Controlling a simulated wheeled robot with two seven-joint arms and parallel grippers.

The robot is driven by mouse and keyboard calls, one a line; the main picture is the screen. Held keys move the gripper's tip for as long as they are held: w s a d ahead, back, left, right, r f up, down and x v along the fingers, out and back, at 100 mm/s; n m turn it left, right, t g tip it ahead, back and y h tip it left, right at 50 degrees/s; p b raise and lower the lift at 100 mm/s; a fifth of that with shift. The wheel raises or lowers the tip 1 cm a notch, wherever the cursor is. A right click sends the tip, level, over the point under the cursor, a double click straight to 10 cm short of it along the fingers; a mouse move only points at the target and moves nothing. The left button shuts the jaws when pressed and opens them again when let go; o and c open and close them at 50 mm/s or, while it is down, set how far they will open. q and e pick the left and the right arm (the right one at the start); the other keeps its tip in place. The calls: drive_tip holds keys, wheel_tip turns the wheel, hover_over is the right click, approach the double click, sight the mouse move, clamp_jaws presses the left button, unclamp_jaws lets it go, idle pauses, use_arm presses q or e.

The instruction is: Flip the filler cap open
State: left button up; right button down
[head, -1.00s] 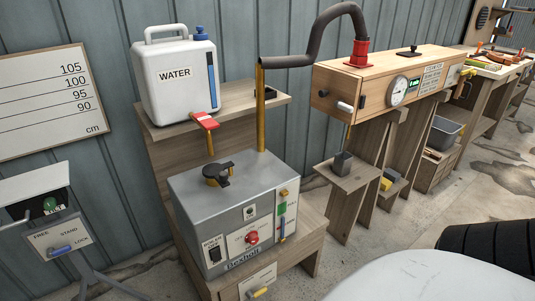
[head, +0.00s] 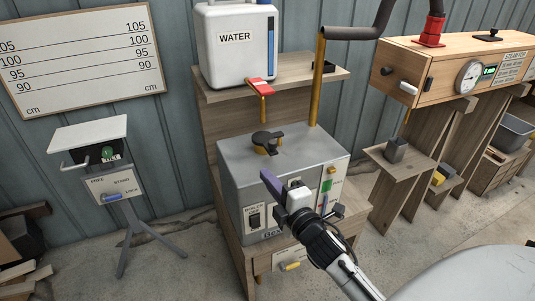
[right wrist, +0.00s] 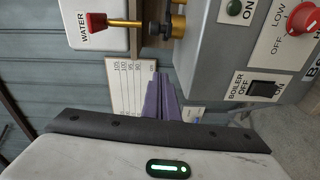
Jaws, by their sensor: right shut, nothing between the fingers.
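The filler cap (head: 267,136) is a dark cap with a tab, lying down over a brass neck on top of the grey boiler box (head: 320,158). In the right wrist view, part of the brass neck (right wrist: 178,24) shows at the top, beside the boiler's edge. My right gripper (head: 268,182) has purple fingers, shut and empty. In the head view it appears in front of the boiler, below the cap and apart from it. The fingers also show in the right wrist view (right wrist: 160,97). My left gripper is not in view.
A white water tank (head: 236,45) stands on the shelf behind, its red-handled tap (head: 261,87) over the cap. A yellow pipe (head: 318,80) rises at the boiler's back right. A wooden steam box (head: 450,72) is at right, a stand (head: 108,185) at left.

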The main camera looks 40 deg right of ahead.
sight(268, 150)
drive_tip(key=shift+w+d+r+n, duration=0.3)
drive_tip(key=shift+d+r+n, duration=0.1)
drive_tip(key=shift+r, duration=0.3)
drive_tip(key=w, duration=0.3)
drive_tip(key=w+d, duration=0.1)
drive_tip(key=w, duration=0.6)
drive_tip(key=shift+w+d+b, duration=0.15)
drive_tip(key=shift+d+b, duration=0.15)
drive_tip(key=shift+b, duration=0.05)
drive_tip(key=shift+s+d+p, duration=0.2)
drive_tip(key=shift+s+d, duration=0.25)
drive_tip(key=shift+d, duration=0.15)
drive_tip(key=shift+s+d+p, duration=0.15)
drive_tip(key=shift+s+d, duration=0.25)
drive_tip(key=shift+d, duration=0.2)
drive_tip(key=shift+s+d, duration=0.35)
drive_tip(key=shift+d, duration=0.2)
